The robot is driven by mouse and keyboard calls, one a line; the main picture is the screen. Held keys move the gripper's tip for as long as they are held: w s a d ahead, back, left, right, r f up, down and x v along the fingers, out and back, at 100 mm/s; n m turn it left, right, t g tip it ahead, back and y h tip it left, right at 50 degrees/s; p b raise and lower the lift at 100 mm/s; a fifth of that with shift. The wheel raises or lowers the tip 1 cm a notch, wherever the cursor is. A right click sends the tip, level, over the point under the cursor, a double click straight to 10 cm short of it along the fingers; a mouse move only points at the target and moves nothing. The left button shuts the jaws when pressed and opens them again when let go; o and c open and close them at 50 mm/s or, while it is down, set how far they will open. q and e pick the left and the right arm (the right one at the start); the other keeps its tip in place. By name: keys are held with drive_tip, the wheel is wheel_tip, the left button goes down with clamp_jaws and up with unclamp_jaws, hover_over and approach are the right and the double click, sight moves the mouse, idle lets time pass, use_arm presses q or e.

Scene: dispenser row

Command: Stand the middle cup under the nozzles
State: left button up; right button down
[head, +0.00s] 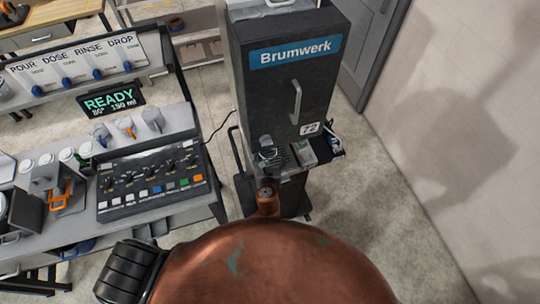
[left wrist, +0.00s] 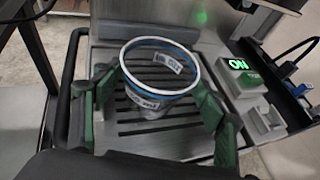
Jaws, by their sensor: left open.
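A clear cup with a blue band and printed labels (left wrist: 160,97) stands on a slotted drip tray (left wrist: 190,140) in the left wrist view. My left gripper (left wrist: 155,90) is open, with one green-padded finger on each side of the cup. I cannot tell whether either finger touches it. In the head view my left gripper (head: 268,150) is at the front of the dark Brumwerk machine (head: 292,85), low down by its tray. The cup is hidden there, and no nozzles can be made out. My right gripper is not in view.
A small lit green display (left wrist: 238,65) stands right of the tray. In the head view, a counter at left holds a button panel (head: 150,178), a READY display (head: 112,98) and several small cups and vessels. A pale wall (head: 470,120) stands at right, with open floor before it.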

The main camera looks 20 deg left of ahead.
use_arm(q)
drive_tip(key=shift+s, duration=0.2)
drive_tip(key=v, duration=1.1)
drive_tip(key=shift+s+r, duration=0.25)
drive_tip(key=shift+d, duration=0.15)
